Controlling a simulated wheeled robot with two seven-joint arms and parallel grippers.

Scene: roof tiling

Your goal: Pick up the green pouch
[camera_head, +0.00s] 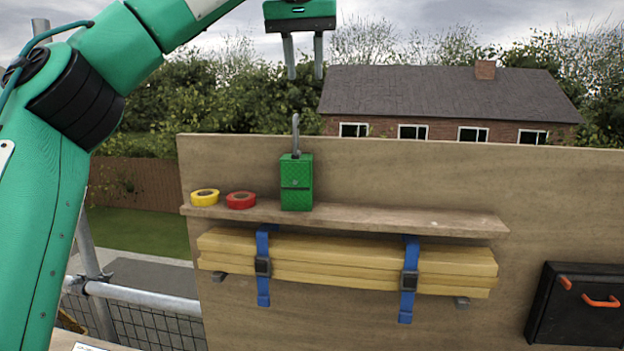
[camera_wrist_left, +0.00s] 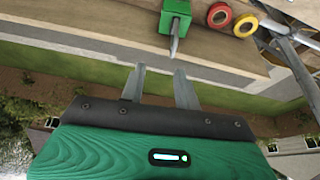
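The green pouch (camera_head: 296,183) stands upright on a narrow wooden shelf (camera_head: 400,218), with a grey pointed tool sticking up out of its top. It also shows in the left wrist view (camera_wrist_left: 175,17), near the top edge, with the tool pointing toward my fingers. My left gripper (camera_head: 305,76) is above the pouch, pointing down, with its two fingers apart and nothing between them. In the left wrist view the open fingers (camera_wrist_left: 162,78) frame the space in front of the tool's tip without visibly touching it. My right gripper is not in view.
A yellow tape roll (camera_head: 205,197) and a red tape roll (camera_head: 240,199) lie on the shelf left of the pouch. Yellow timber planks (camera_head: 340,257) hang below in blue straps. A black case (camera_head: 577,305) is at the lower right. The shelf right of the pouch is clear.

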